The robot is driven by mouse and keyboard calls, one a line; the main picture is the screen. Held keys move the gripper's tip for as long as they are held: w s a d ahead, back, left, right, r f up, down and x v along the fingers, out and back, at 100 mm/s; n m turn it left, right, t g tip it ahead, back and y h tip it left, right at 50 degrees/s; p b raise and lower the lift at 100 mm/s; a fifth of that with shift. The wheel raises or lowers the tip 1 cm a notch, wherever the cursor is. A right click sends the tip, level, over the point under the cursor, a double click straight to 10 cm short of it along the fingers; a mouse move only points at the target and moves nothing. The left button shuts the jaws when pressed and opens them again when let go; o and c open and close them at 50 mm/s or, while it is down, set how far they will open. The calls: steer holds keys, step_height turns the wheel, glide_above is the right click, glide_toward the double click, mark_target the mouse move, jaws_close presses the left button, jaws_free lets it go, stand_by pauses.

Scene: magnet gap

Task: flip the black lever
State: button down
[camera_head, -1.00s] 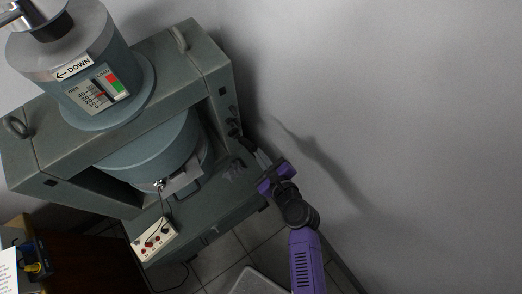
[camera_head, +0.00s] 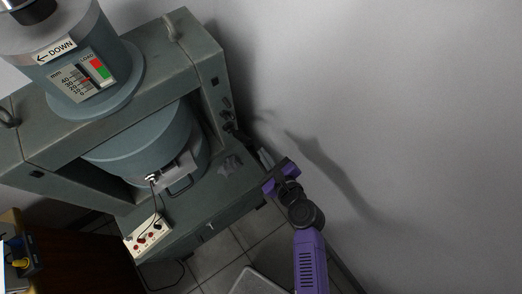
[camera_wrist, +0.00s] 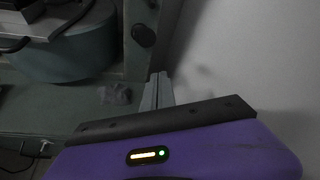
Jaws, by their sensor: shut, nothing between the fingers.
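Small black fittings (camera_head: 227,114) stick out of the right upright of the grey-green machine. They are small and dark, and I cannot tell for certain which is the black lever. In the wrist view a round dark knob (camera_wrist: 144,36) shows on the upright, above and slightly left of my fingertips. My gripper (camera_head: 256,148) is beside the upright, just below and right of the fittings. In the wrist view its grey fingers (camera_wrist: 157,86) are together and empty. I cannot tell whether a fingertip touches a fitting.
The machine frame (camera_head: 150,62) holds a blue-grey cylinder (camera_head: 145,147). A white control box (camera_head: 148,238) with red knobs stands at its lower front, with a cable. The wall (camera_head: 400,110) is close on my gripper's right. A brown wooden cabinet (camera_head: 80,262) is at lower left.

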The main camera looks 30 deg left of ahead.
steer(key=s+d+r+p, duration=0.1)
steer(key=s+d+r, duration=0.2)
steer(key=r, duration=0.5)
steer(key=shift+d, duration=0.6)
steer(key=d+r+n+t+h, duration=0.2)
steer(key=d+r+n+t, duration=0.25)
steer(key=d, duration=0.25)
steer(key=d+r+n+t+h, duration=0.3)
steer(key=d+n, duration=0.3)
steer(key=d, duration=0.2)
steer(key=s+d+r+n+h, duration=0.3)
steer(key=s+d+r+n, duration=0.1)
steer(key=s+d, duration=0.4)
steer(key=s+d+r+n+h+b, duration=0.1)
steer(key=s+d+r+n+h, duration=0.2)
steer(key=s+d+r, duration=0.3)
steer(key=s+d+n, duration=0.1)
steer(key=s+d, duration=0.2)
steer(key=s, duration=0.4)
steer(key=shift+r, duration=0.15)
